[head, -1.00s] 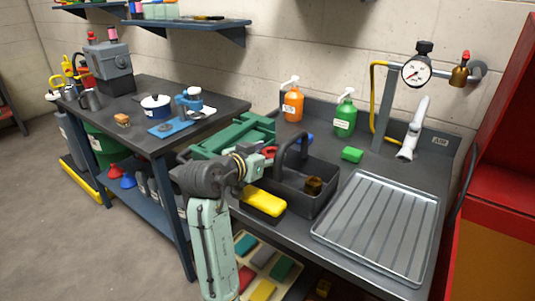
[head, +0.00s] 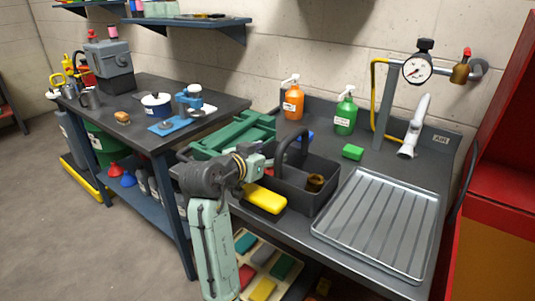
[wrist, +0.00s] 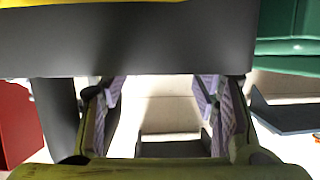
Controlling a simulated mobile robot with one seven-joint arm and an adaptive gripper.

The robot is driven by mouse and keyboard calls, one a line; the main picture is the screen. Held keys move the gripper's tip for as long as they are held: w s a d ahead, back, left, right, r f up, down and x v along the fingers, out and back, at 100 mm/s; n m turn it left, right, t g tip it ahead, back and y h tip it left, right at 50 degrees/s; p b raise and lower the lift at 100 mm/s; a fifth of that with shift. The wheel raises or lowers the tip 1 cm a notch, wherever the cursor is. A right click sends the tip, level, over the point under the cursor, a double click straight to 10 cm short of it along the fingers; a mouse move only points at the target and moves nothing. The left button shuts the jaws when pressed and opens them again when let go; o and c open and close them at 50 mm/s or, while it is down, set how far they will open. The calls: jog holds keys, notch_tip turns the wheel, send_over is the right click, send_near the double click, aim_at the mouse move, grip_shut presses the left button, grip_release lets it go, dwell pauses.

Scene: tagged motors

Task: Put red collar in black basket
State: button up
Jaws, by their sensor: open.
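The black basket (head: 305,193) stands on the bench with its arched handle (head: 283,146) up. A brown-gold ring-shaped part (head: 315,183) lies inside it. A small red patch (head: 269,171) shows at the basket's left end, close to my gripper; it looks like the red collar, mostly hidden. My gripper (head: 266,161) is at the basket's left end, beside the handle. In the wrist view my gripper (wrist: 165,105) has its two fingers apart with nothing held between them.
A yellow block (head: 264,199) lies in front of the basket's left side. A green crate (head: 232,137) is behind my gripper.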

jog(key=shift+r+p, duration=0.4)
jog(key=shift+r, duration=0.15)
jog(key=b+v, duration=0.3)
jog(key=v, duration=0.9)
jog(key=shift+f, duration=0.1)
